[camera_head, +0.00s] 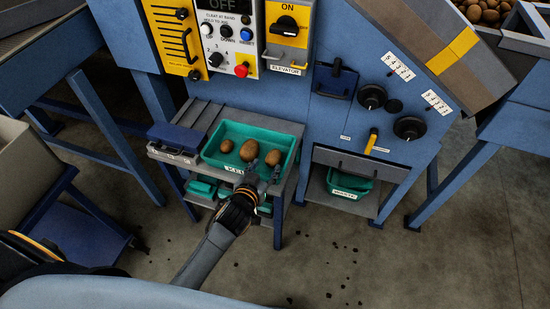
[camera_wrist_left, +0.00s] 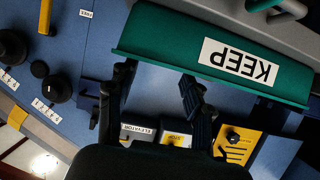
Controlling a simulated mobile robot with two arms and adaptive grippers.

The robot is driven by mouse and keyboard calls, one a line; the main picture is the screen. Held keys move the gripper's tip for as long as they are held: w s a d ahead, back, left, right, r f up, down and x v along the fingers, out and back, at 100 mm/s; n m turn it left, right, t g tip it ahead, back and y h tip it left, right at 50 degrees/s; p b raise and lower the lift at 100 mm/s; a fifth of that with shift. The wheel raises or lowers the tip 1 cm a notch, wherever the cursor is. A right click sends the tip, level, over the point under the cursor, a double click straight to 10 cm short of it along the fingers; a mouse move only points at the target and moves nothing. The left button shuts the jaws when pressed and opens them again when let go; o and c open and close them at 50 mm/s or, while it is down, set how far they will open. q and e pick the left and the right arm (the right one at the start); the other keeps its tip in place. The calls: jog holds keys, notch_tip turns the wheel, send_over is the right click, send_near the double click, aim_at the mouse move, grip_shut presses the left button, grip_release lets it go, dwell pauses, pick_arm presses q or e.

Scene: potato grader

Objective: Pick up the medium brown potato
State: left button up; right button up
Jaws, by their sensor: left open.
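Three brown potatoes lie in the green tray (camera_head: 212,158) labelled KEEP in the head view. The left one (camera_head: 227,146) is the smallest, the middle one (camera_head: 249,150) the largest, and the right one (camera_head: 273,157) looks medium-sized. My left gripper (camera_head: 263,175) is open and empty at the tray's front edge, its fingers pointing toward the middle and right potatoes. In the left wrist view, the open fingers (camera_wrist_left: 157,88) show below the upside-down tray front (camera_wrist_left: 160,38); the potatoes are not visible there. My right gripper is not in view.
The grader's blue panel (camera_head: 330,110) with knobs and switches rises behind the tray. A dark blue box (camera_head: 176,137) stands left of the tray. Another green bin (camera_head: 350,184) sits in a lower opening to the right. The floor in front is mostly clear.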

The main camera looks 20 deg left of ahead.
aim_at(272, 159)
pick_arm(q)
jog(key=shift+w+d+f, duration=0.1)
jog(key=shift+w+f, duration=0.15)
jog(key=shift+w, duration=0.3)
jog(key=shift+w+f, duration=0.15)
jog(key=shift+w, duration=0.3)
jog(key=x, duration=0.4)
jog(key=shift+w+d+f+b, duration=0.15)
jog(key=shift+w+f+b, duration=0.05)
jog(key=shift+f+b, duration=0.1)
jog(key=shift+r, duration=0.1)
jog(key=shift+c, duration=0.7)
jog(key=c, duration=0.7)
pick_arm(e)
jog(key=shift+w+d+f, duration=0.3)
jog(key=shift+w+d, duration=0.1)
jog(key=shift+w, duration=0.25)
pick_arm(q)
jog(key=shift+o, duration=0.2)
jog(key=shift+r, duration=0.1)
